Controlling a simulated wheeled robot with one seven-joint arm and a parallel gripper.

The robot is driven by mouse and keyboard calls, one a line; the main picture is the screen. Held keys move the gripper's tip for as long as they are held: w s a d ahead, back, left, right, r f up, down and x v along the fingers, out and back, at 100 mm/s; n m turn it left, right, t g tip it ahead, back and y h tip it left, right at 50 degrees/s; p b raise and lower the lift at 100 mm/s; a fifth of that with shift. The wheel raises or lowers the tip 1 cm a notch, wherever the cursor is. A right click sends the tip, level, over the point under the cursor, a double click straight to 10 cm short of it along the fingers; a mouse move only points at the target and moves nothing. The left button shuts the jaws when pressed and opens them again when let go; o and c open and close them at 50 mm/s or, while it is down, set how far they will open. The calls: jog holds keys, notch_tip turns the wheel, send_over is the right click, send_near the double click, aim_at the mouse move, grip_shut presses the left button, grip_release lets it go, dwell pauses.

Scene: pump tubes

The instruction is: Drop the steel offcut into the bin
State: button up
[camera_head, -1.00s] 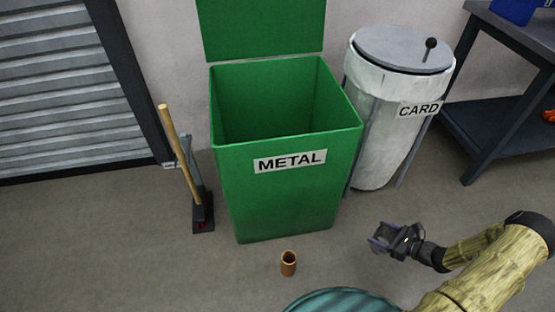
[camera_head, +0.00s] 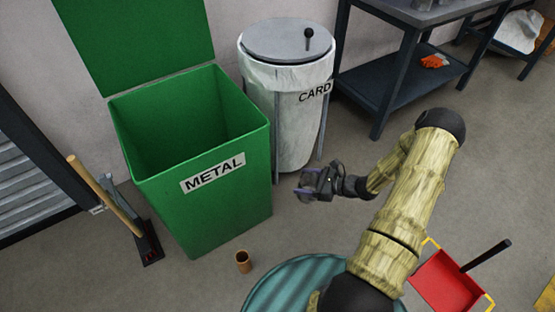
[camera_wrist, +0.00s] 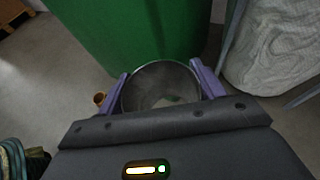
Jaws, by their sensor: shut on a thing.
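My gripper (camera_head: 308,192) is shut on the steel offcut, a short grey open-ended tube. In the wrist view the offcut (camera_wrist: 160,66) sits between the two purple fingers of my gripper (camera_wrist: 160,78), with its round open end facing the camera. In the head view the offcut is small and hard to tell from the fingers. The green METAL bin (camera_head: 215,205) stands to the left with its lid (camera_head: 135,40) up and its top open. The bin's wall (camera_wrist: 130,30) is also beyond the offcut in the wrist view. My gripper is outside the bin, to its right.
A lidded CARD bin (camera_head: 285,110) stands right of the green bin. A small copper tube (camera_head: 243,262) is on the floor in front.

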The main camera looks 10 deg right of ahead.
jog(key=s+a+r+p, duration=0.1)
jog(key=a+r+p, duration=0.2)
jog(key=r, duration=0.6)
jog(key=s+a+r+p, duration=0.1)
jog(key=a+r+p, duration=0.3)
jog(key=r, duration=0.6)
jog(key=shift+s+a+r+g+p, duration=0.15)
jog(key=shift+s+a+g+p, duration=0.1)
jog(key=shift+g+p, duration=0.1)
jog(key=shift+w, duration=0.1)
